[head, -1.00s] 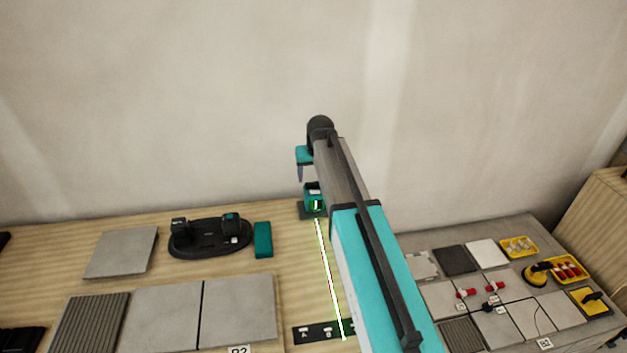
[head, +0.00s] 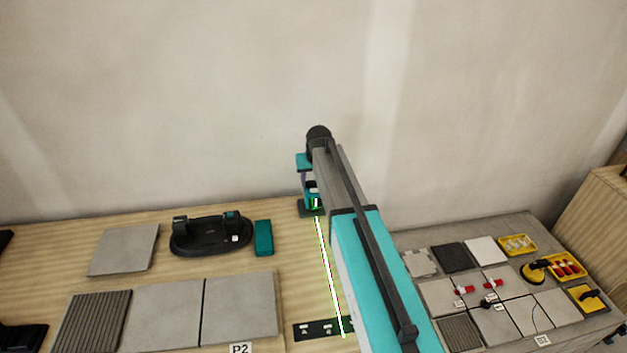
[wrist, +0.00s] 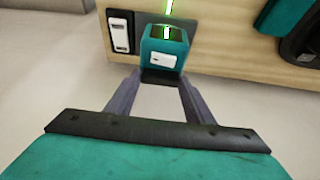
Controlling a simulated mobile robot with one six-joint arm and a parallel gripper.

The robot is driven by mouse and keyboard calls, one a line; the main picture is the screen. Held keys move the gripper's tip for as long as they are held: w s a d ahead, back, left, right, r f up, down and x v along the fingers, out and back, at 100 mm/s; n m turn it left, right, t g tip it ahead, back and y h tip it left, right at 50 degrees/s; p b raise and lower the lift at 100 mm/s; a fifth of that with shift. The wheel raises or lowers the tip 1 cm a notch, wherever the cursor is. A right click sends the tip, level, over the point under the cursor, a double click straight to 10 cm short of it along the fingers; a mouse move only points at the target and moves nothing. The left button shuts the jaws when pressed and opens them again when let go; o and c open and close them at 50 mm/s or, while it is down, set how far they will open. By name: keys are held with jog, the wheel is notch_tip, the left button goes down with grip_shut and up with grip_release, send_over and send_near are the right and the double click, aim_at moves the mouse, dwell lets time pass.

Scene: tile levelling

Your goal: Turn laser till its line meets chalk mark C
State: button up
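The laser (head: 313,202) is a small teal box on a dark base near the back of the bench, partly hidden by my arm. In the wrist view the laser (wrist: 165,50) sits just beyond my open fingers. My gripper (wrist: 160,82) is empty, with one finger towards each side of the laser and a gap between. The bright green laser line (head: 328,270) runs forward to the black mark strip (head: 312,331). It crosses the strip to the right of the label B. Mark C cannot be made out; my arm covers the strip's right end.
A black double-cup lifter (head: 210,237) and a teal block (head: 264,238) stand left of the laser. Grey tiles (head: 240,306) lie at the front left. A grey table (head: 408,242) at right holds tiles and yellow trays.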

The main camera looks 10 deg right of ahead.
jog(key=c, duration=0.5)
jog(key=shift+n+b, duration=0.4)
jog(key=o, duration=1.1)
jog(key=shift+c, duration=0.2)
jog(key=shift+s+r, duration=0.1)
jog(key=shift+r, duration=0.1)
jog(key=b+v, duration=0.3)
jog(key=v, duration=1)
jog(key=shift+d+r, duration=0.15)
jog(key=shift+r, duration=0.05)
jog(key=shift+s, duration=0.15)
